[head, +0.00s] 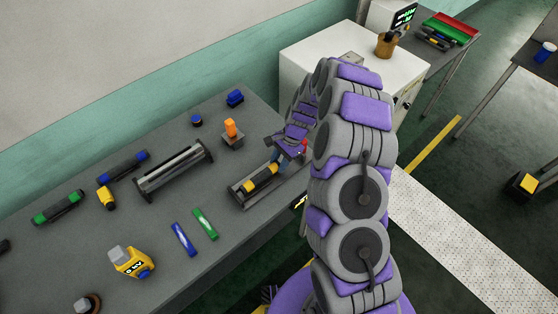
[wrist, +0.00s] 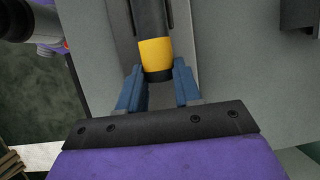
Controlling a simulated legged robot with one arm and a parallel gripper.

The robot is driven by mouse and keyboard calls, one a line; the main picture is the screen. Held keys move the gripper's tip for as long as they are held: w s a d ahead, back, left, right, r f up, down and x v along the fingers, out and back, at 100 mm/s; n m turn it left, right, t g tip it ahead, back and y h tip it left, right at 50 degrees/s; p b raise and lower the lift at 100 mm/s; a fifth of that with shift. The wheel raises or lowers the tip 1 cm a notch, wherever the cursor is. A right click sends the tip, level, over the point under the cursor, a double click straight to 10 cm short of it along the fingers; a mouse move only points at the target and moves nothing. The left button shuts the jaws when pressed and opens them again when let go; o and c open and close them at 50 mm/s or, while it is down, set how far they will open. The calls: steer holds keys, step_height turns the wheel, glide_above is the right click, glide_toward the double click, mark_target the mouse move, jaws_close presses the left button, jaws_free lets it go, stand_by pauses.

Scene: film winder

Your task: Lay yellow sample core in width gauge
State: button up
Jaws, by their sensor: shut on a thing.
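The yellow sample core, a black cylinder with a yellow band (head: 262,178), is in or just over a grey trough that looks like the width gauge (head: 238,197), near the table's right edge. I cannot tell whether it rests on the trough floor. In the wrist view the core's yellow band (wrist: 155,54) is just beyond my fingertips, with the black body running away from me. My gripper (wrist: 157,76) is shut on the core's near end, a blue finger on each side. In the head view my gripper (head: 280,158) is at the trough's right end, partly hidden by my arm.
On the table are a blue-ended core (head: 123,167), a green-ended core (head: 60,207), a grey roller stand (head: 173,171), an orange-topped block (head: 231,130), and blue (head: 184,239) and green (head: 205,223) strips. A white cabinet (head: 340,55) stands behind my arm.

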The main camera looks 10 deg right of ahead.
steer(key=shift+f, duration=0.45)
steer(key=o, duration=1.1)
steer(key=shift+s, duration=0.1)
steer(key=shift+c, duration=1.3)
steer(key=shift+r, duration=0.45)
step_height(320, 180, up, 6)
steer(key=p, duration=0.4)
steer(key=shift+r, duration=0.1)
